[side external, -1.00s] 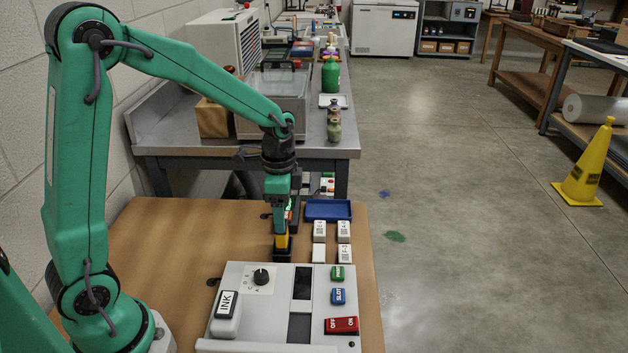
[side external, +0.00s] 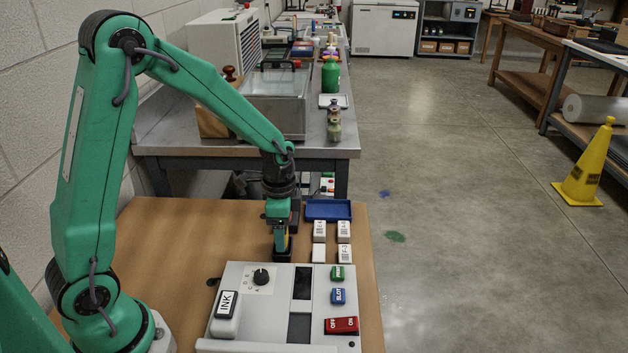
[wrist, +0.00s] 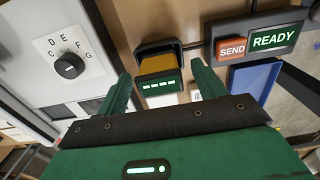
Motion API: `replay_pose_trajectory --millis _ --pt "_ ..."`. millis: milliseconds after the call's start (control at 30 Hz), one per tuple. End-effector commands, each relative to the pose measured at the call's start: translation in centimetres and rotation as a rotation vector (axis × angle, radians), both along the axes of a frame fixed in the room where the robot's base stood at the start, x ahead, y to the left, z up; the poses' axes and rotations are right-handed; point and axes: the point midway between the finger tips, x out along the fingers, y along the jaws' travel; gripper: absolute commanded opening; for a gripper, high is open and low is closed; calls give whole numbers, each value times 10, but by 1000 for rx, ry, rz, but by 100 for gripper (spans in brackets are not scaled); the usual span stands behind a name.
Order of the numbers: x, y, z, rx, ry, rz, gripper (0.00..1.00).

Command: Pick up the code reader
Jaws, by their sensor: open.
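The code reader (wrist: 158,64) looks like a yellow-topped body with a dark green lit face, standing in a black holder (wrist: 185,48) in the wrist view. My gripper (wrist: 166,77) is open, with one green finger on each side of the reader in the picture. I see gaps between the reader and both fingers. In the side view my gripper (side external: 281,240) points straight down at the reader's place, behind the console.
A grey console (side external: 245,330) with a dial, ink lever and coloured switches stands just in front. Labelled white blocks (side external: 344,232) and a blue tray (side external: 328,210) lie to the right. A SEND/READY box (wrist: 255,42) is near the reader. Wooden tabletop is free at left.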

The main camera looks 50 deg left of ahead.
Motion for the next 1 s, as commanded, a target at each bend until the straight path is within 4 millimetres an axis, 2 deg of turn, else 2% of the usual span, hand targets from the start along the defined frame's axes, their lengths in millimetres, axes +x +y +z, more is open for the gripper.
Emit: replay_pose_trajectory --millis 100,233,767,1000 --pt "-1 0 -13 0 3 0 69" --pt "0 0 -20 0 1 0 69" --pt "0 0 -21 0 0 0 69" --pt "0 0 -21 0 0 0 22"
